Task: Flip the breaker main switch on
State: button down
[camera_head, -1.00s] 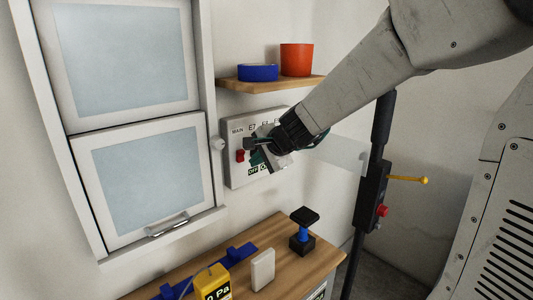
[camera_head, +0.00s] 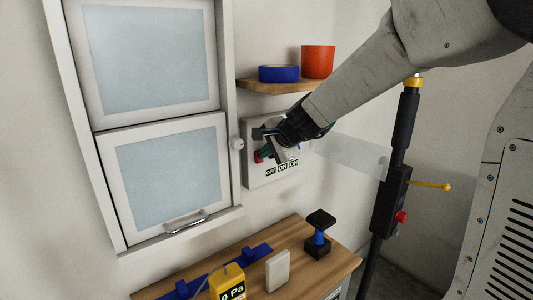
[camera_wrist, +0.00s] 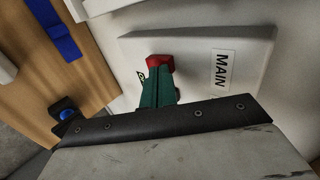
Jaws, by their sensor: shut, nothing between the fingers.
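The breaker box (camera_head: 256,172) is a pale panel on the wall below the shelf, with small OFF and ON labels along its lower part. Its red main switch (camera_head: 258,156) is at the left side, partly covered by my gripper (camera_head: 262,146). In the wrist view the red switch (camera_wrist: 160,63) shows right at the tip of my green gripper fingers (camera_wrist: 158,78), near the MAIN label (camera_wrist: 221,70). The fingers are shut with nothing between them and look to be touching or very close to the switch. The other switches are hidden behind my gripper.
A wall cabinet (camera_head: 172,172) with glass doors stands left of the box. A shelf (camera_head: 262,86) above holds a blue dish (camera_head: 278,74) and an orange pot (camera_head: 317,62). A wooden counter (camera_head: 335,263) lies below. A black post (camera_head: 397,180) with a yellow lever is at the right.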

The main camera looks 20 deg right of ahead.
jog(key=shift+r, duration=0.1)
jog(key=shift+r, duration=0.7)
jog(key=v, duration=0.7)
jog(key=shift+s+r, duration=0.25)
jog(key=shift+d, duration=0.1)
jog(key=s+f+n+g+h, duration=0.1)
jog(key=s+n, duration=0.3)
jog(key=s, duration=0.7)
jog(key=s+f+n+g+h, duration=0.1)
jog(key=s+f+n+g, duration=0.3)
jog(key=s, duration=0.7)
jog(key=s+f+n+g+h, duration=0.1)
jog(key=s+f+n+g, duration=0.2)
jog(key=s+n, duration=0.3)
jog(key=s+d, duration=0.1)
jog(key=s, duration=0.4)
jog(key=shift+s+f, duration=0.15)
jog(key=shift+f, duration=0.1)
